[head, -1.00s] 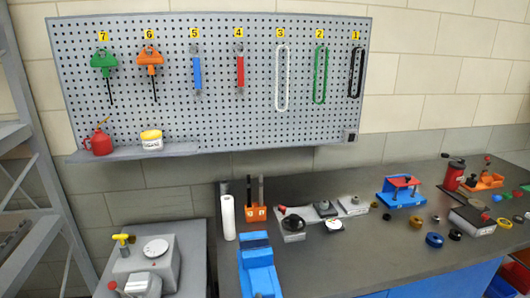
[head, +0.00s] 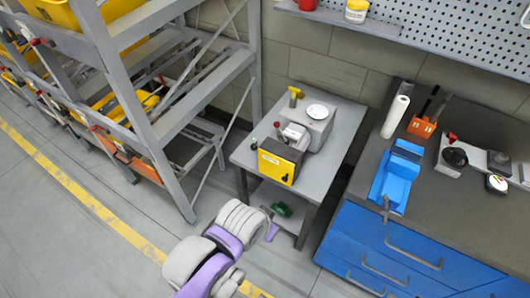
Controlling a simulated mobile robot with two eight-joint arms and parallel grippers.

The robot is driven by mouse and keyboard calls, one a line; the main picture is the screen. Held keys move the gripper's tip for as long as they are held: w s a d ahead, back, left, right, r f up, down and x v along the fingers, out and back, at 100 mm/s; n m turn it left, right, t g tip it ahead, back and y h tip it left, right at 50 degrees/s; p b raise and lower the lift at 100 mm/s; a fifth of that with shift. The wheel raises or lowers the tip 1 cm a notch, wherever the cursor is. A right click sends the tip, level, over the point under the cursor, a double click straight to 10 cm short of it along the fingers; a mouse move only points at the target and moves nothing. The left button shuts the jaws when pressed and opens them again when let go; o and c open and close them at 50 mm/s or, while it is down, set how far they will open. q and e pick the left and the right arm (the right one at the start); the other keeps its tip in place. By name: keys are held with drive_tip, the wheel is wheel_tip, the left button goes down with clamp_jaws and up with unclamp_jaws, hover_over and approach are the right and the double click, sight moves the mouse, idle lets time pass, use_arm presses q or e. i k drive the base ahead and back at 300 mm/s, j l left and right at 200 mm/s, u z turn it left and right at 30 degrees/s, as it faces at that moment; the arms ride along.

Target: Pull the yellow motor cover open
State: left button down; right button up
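The yellow motor cover (head: 276,167) is the flat yellow front panel of a dark and grey machine on a small grey side table. It looks upright and against the machine body; I cannot tell a gap. One of my arms, white and purple, reaches in from the bottom, left of centre, probably the left one. Its far end is in front of and below the table, apart from the cover. My other gripper is out of view.
A grey rack (head: 170,165) with yellow bins stands left of the side table (head: 337,120). A green object (head: 282,209) lies on the lower shelf. A blue-drawered workbench (head: 400,245) stands to the right. The floor in front is clear.

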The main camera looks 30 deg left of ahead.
sight(276, 168)
drive_tip(key=u, duration=1.1)
drive_tip(key=i+j+u, duration=0.15)
drive_tip(key=j, duration=0.2)
drive_tip(key=k, duration=0.05)
